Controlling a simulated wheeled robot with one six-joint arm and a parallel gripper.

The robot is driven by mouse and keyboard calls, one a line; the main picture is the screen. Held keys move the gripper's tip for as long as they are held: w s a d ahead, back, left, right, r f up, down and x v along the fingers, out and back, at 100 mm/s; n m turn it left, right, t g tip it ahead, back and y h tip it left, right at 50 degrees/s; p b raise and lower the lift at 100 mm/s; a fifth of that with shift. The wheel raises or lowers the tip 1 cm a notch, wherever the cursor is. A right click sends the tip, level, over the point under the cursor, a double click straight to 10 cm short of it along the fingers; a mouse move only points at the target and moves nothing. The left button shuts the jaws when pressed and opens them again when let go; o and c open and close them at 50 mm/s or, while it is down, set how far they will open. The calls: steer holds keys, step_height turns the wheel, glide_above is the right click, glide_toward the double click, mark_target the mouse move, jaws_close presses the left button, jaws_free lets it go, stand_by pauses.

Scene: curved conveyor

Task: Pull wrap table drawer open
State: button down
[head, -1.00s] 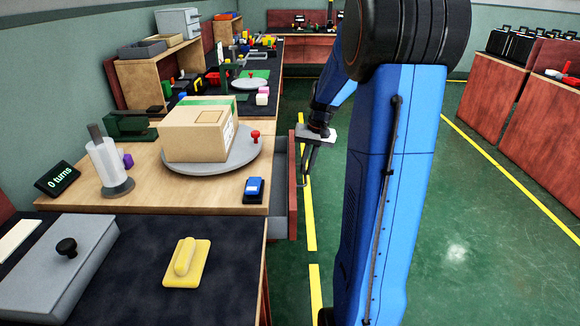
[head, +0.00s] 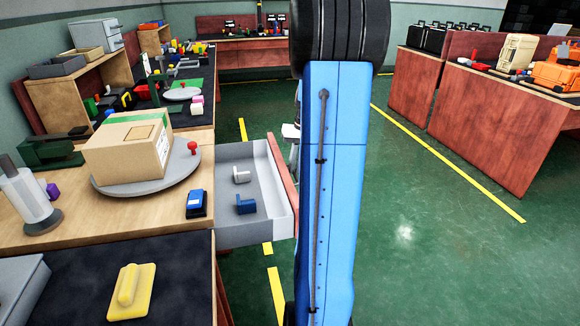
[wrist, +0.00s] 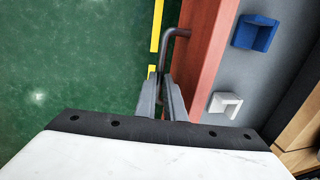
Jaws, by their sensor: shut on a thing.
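The wrap table (head: 60,245) stands at the left with its drawer pulled well out to the right. The drawer (head: 240,232) has grey walls and a reddish-brown front (head: 285,180), which also shows in the wrist view (wrist: 207,60). A white piece (head: 241,175) and a blue piece (head: 245,204) lie inside it. In the wrist view my gripper (wrist: 163,88) is shut on the grey bar handle (wrist: 168,45) of the drawer front. In the head view my arm hides the fingers and handle.
On the wrap table, a cardboard box (head: 128,148) sits on a grey turntable (head: 180,180), beside a blue-topped device (head: 196,203). A dark-topped table with a yellow tool (head: 130,291) is nearer. Green floor is open to the right.

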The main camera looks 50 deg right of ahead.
steer(key=c, duration=2.1)
jaws_free()
steer(key=shift+r, duration=0.15)
steer(key=d+r, duration=0.1)
steer(key=r, duration=0.4)
steer(key=s+r, duration=0.1)
steer(key=r, duration=0.5)
steer(key=d+r, duration=0.1)
steer(key=r, duration=0.5)
steer(key=shift+s+d, duration=0.35)
steer(key=shift+s, duration=0.05)
